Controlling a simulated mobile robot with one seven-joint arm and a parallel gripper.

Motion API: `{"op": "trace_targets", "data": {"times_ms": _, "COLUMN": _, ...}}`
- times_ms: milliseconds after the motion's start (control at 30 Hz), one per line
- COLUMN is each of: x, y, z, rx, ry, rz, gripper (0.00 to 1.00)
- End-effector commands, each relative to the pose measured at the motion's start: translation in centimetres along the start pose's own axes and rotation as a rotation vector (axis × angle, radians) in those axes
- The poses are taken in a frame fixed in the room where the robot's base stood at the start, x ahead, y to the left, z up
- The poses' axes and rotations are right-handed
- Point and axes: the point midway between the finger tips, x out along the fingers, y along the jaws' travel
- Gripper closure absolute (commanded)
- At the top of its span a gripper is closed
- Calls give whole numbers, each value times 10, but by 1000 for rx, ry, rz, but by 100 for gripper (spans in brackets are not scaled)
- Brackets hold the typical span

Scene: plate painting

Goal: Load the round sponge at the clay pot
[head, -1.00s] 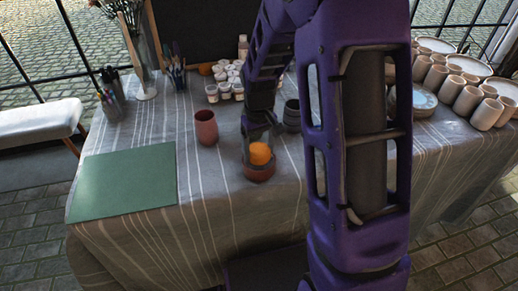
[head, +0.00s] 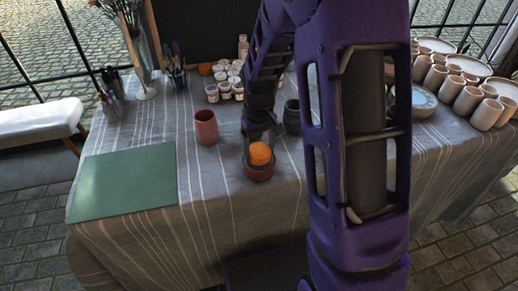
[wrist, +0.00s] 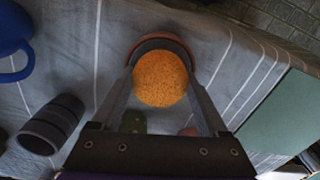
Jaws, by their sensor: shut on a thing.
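The round orange sponge (head: 260,153) is held between the fingers of my gripper (head: 259,148). In the wrist view the sponge (wrist: 160,78) sits between the two fingertips of my gripper (wrist: 160,84). The reddish-brown clay pot (head: 258,174) stands on the table directly below the sponge, and the sponge's lower edge overlaps the pot's opening in the head view. In the wrist view only an arc of the pot's rim (wrist: 163,37) shows beyond the sponge. I cannot tell whether the sponge touches the inside of the pot.
A tall reddish cup (head: 205,128) stands left of the pot, and a dark grey cup (head: 292,116) behind it to the right. A green mat (head: 124,183) lies at the table's left. Small white paint jars (head: 226,84) stand behind. Several clay cups crowd the right side.

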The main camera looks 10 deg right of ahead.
Motion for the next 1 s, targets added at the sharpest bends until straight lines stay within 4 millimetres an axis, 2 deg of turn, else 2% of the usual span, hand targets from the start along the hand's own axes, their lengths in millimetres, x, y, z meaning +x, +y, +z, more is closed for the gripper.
{"op": "trace_targets", "data": {"times_ms": 733, "x": -64, "y": 0, "z": -1, "rx": 0, "ry": 3, "rz": 1, "gripper": 67}}
{"op": "trace_targets", "data": {"times_ms": 1000, "x": -68, "y": 0, "z": 0, "rx": 0, "ry": 2, "rz": 0, "gripper": 67}}
